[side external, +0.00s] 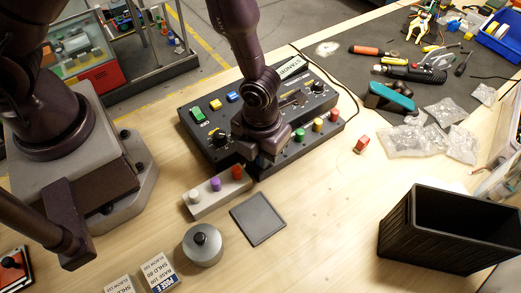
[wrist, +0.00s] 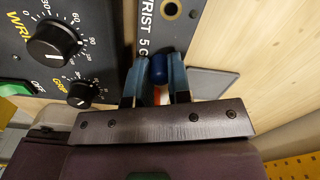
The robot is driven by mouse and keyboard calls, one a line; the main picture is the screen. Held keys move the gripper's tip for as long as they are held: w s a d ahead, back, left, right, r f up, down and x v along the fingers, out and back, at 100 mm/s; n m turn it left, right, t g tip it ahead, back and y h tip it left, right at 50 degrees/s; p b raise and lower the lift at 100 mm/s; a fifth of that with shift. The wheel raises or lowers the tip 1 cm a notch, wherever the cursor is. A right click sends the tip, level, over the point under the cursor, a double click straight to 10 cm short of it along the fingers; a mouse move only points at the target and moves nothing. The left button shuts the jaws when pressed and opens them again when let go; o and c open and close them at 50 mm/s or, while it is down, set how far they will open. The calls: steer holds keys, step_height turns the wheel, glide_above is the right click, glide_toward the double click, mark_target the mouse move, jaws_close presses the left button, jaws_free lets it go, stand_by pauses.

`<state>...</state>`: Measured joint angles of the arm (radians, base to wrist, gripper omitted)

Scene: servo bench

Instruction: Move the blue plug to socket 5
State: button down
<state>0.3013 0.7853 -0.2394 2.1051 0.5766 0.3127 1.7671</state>
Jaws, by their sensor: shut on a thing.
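My gripper (side external: 268,156) is over the near edge of the black servo panel (side external: 213,165). In the wrist view my gripper (wrist: 157,80) is shut on the blue plug (wrist: 159,68), its blue-grey fingers on either side. The plug is by the panel strip (wrist: 150,40) with the printed words "WRIST 5". An empty socket (wrist: 171,8) shows at the top of that strip. I cannot tell whether the plug's tip is above the strip or in a socket. In the side view the plug is hidden by my gripper.
Green (side external: 300,134), yellow (side external: 317,124) and red (side external: 333,114) plugs stand on the panel's right side. A grey block (side external: 222,197) with white, purple and red plugs is close to my gripper. A black bin (side external: 440,240) stands at right; the table before it is clear.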

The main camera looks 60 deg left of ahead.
stand_by(0.3)
steer(key=c, duration=1)
jaws_free()
steer(key=shift+r, duration=3.5)
